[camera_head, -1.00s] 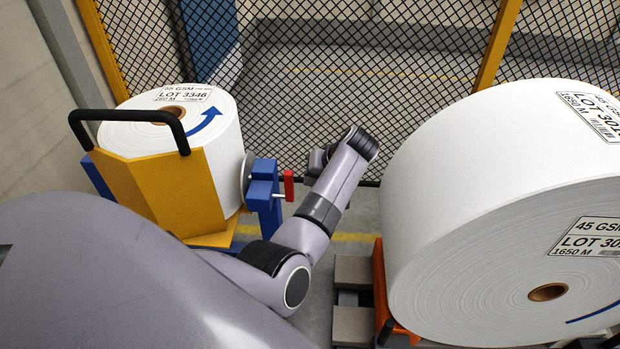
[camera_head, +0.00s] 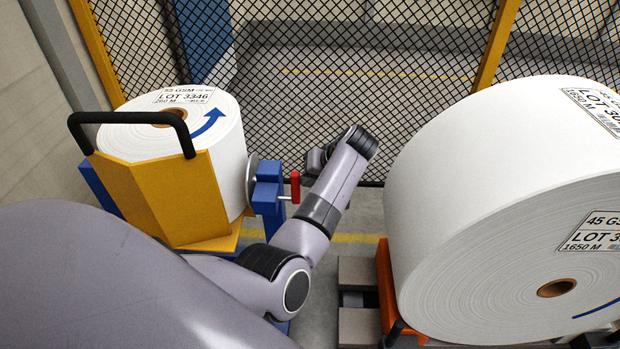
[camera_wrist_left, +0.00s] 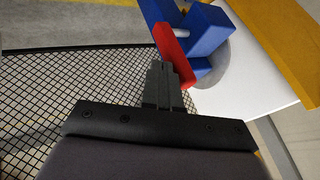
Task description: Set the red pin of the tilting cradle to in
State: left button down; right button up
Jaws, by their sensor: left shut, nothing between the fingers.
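The tilting cradle (camera_head: 172,200) is a yellow frame with a black handlebar, holding a white paper roll at the left in the head view. On its right side is a blue bracket (camera_head: 267,187) with a pale rod ending in the upright red pin handle (camera_head: 295,187). In the left wrist view the red handle (camera_wrist_left: 174,52) crosses just beyond the fingertips of my left gripper (camera_wrist_left: 160,68). That gripper is shut and empty; whether it touches the handle I cannot tell. In the head view the left gripper (camera_head: 315,160) is partly hidden behind its wrist. My right gripper is not in view.
A large white roll (camera_head: 490,190) on an orange stand (camera_head: 386,285) fills the right side, close to my left arm. A black mesh fence (camera_head: 430,100) with yellow posts stands behind. A narrow strip of floor lies between cradle and large roll.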

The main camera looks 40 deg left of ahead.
aim_at(295, 176)
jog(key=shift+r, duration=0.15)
pick_arm(q)
jog(key=s+a+p, duration=0.1)
jog(key=a+p, duration=0.2)
jog(key=shift+s+r, duration=0.15)
jog(key=shift+s, duration=0.2)
jog(key=shift+s+a, duration=0.15)
jog(key=shift+a, duration=0.1)
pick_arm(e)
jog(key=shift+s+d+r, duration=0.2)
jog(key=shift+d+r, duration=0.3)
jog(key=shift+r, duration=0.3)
